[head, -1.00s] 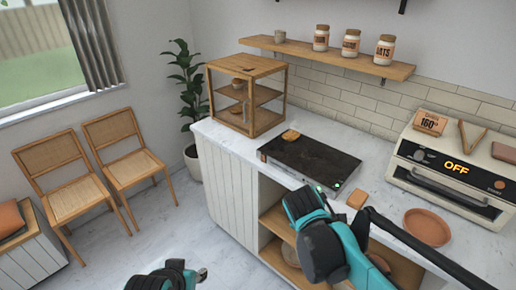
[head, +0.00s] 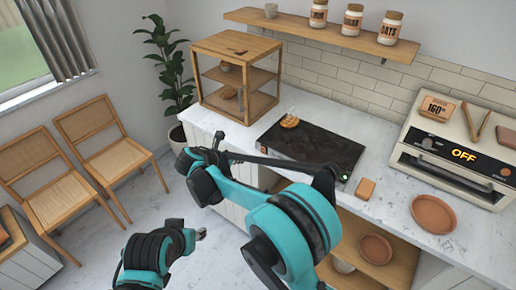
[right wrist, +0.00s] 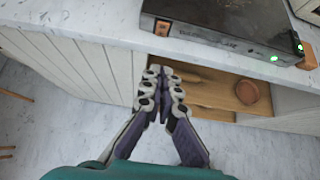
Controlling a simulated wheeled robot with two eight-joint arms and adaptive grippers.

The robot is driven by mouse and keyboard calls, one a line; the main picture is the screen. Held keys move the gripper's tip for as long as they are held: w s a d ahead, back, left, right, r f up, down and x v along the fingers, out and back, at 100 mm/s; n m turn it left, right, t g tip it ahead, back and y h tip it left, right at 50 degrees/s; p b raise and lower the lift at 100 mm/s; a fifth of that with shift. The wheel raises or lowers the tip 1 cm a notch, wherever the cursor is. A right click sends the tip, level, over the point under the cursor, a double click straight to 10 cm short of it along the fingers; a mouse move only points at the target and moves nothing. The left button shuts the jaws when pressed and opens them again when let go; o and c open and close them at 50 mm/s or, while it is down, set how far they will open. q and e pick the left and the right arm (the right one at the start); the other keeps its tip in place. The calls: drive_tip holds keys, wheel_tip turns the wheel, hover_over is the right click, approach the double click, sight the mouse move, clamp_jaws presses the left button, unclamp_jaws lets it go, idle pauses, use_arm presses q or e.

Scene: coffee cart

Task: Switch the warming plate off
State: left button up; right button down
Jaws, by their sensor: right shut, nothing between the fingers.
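The warming plate (head: 318,143) is a flat dark slab on the white counter. In the right wrist view its front face (right wrist: 225,38) runs along the top, with an orange switch-like piece (right wrist: 162,28) at its left end. A green light (right wrist: 274,58) glows near its right end. My right gripper (right wrist: 164,72) is shut and empty, with its fingertips lower in the picture than the orange piece and apart from the plate. In the head view my right arm crosses in front of the counter. My left gripper (head: 201,234) is low at the left; its fingers are too small to read.
A pastry (head: 289,122) lies at the plate's back left. A wooden display case (head: 236,80) stands left of it, an orange block (head: 365,188) and a terracotta dish (head: 433,214) to the right. The oven (head: 455,150) reads OFF. An open shelf (head: 385,262) lies below the counter.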

drive_tip(key=shift+d, duration=0.1)
drive_tip(key=b, duration=0.4)
approach(264, 151)
drive_tip(key=w+f, duration=0.1)
drive_tip(key=d+f, duration=0.1)
drive_tip(key=f, duration=0.1)
drive_tip(key=w+f, duration=0.1)
drive_tip(key=shift+w+d+f, duration=0.2)
drive_tip(key=shift+w+d, duration=0.1)
drive_tip(key=shift+d, duration=0.1)
drive_tip(key=shift+w+d+r, duration=0.2)
drive_tip(key=shift+w+d, duration=0.2)
drive_tip(key=shift+w, duration=0.2)
drive_tip(key=shift+r, duration=0.1)
